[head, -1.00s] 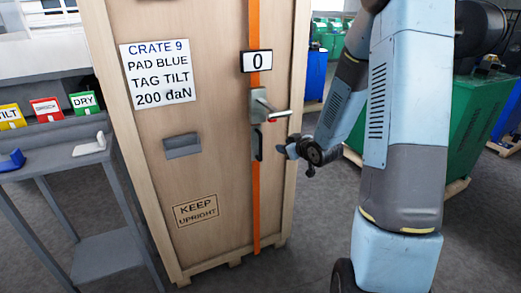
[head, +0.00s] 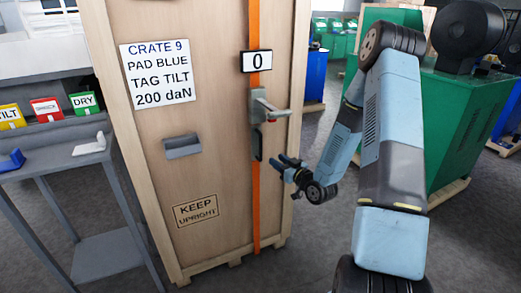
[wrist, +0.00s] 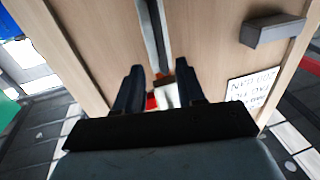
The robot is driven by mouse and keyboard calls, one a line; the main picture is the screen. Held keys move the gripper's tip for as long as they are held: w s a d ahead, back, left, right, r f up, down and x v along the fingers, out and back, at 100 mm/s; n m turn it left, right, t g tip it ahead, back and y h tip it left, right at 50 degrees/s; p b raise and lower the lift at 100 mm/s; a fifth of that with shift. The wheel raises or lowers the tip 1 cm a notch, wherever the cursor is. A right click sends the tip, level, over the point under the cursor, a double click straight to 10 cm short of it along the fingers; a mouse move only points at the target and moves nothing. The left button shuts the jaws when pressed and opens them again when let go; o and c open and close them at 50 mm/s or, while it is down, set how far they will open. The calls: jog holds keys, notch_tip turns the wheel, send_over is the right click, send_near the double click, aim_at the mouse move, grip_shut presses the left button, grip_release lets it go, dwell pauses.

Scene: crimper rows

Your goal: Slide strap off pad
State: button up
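An orange strap (head: 255,205) runs vertically down the front of a tall wooden crate (head: 215,235). A grey tensioner-like device (head: 265,106) with a lever handle sits on the strap. A dark slotted piece (head: 258,145) is below it. No blue pad shows clearly under the strap. My gripper (head: 286,167) is open and appears empty, right of the strap and below the handle. In the wrist view its two dark fingers (wrist: 161,92) stand apart, pointing at the crate face. A white block (wrist: 168,95) and some red show between them; I cannot tell whether they touch.
A grey bracket (head: 183,146) sticks out from the crate. A grey stand (head: 95,235) at left holds a blue corner piece (head: 12,160) and a white one (head: 90,146). Coloured tag boxes (head: 46,109) are behind. Green bins (head: 455,140) stand right.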

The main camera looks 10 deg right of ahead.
aim_at(261, 158)
jog(key=x, duration=1.2)
jog(key=shift+c, duration=0.2)
grip_shut()
